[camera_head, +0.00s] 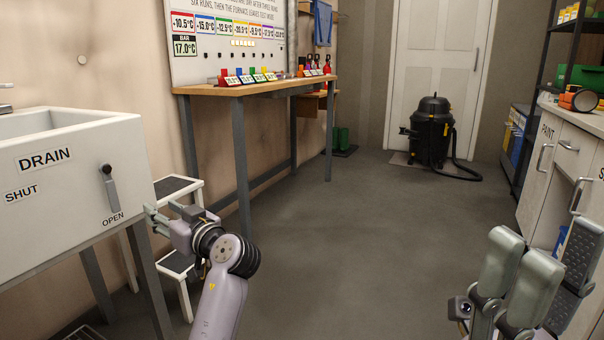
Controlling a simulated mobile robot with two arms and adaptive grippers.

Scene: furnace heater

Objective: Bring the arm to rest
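My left arm comes up from the bottom of the head view, bent at a dark ribbed joint. Its gripper (153,219) points left, just right of the white drain cabinet and in front of the step stool. Its small fingers look apart, with nothing seen between them. My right gripper (548,278) is large at the lower right, with its fingers pointing up. Its grey finger backs and dark textured pads stand apart, with nothing held. It is in front of the paint cabinet, and the rest of that arm is out of view.
The drain cabinet (70,185) with its lever (109,188) stands at the left, beside the step stool (180,187). A wooden workbench (262,87) runs along the left wall. A black vacuum (432,130) stands by the door. The paint cabinet (545,165) is at right. The middle floor is clear.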

